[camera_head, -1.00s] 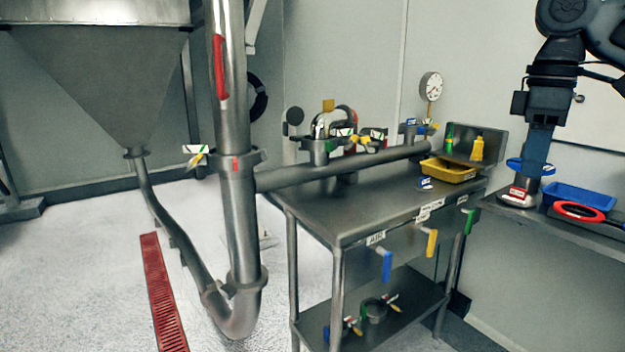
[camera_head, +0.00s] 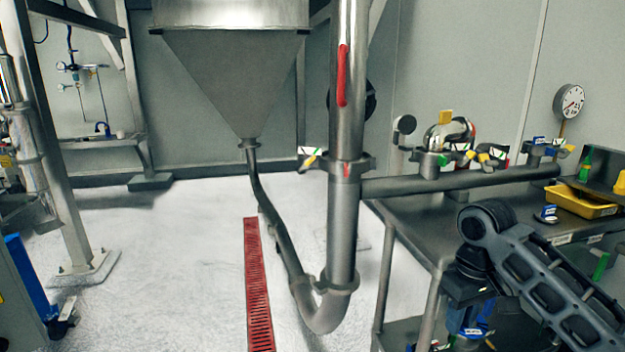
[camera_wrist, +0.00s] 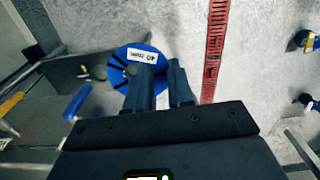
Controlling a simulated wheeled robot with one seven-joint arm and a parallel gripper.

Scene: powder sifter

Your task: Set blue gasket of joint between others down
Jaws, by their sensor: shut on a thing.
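In the wrist view my gripper (camera_wrist: 161,78) is shut on the blue gasket (camera_wrist: 122,72), a flat ring with dark slots and a white label. It is held in the air, with the floor beneath. In the head view my gripper (camera_head: 470,328) is low at the bottom right, in front of the steel table, and the gasket is hard to make out. Pipe joints with coloured clamp handles show on the upright pipe (camera_head: 344,210) and along the horizontal pipe (camera_head: 450,182). My gripper is apart from all of them.
The steel table (camera_head: 415,215) carries a yellow tray (camera_head: 580,203) and a small blue-and-white item (camera_head: 546,214). A pressure gauge (camera_head: 569,101) stands behind. A blue valve handle (camera_wrist: 77,103) shows in the wrist view. A red floor drain (camera_head: 257,285) runs left of the upright pipe.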

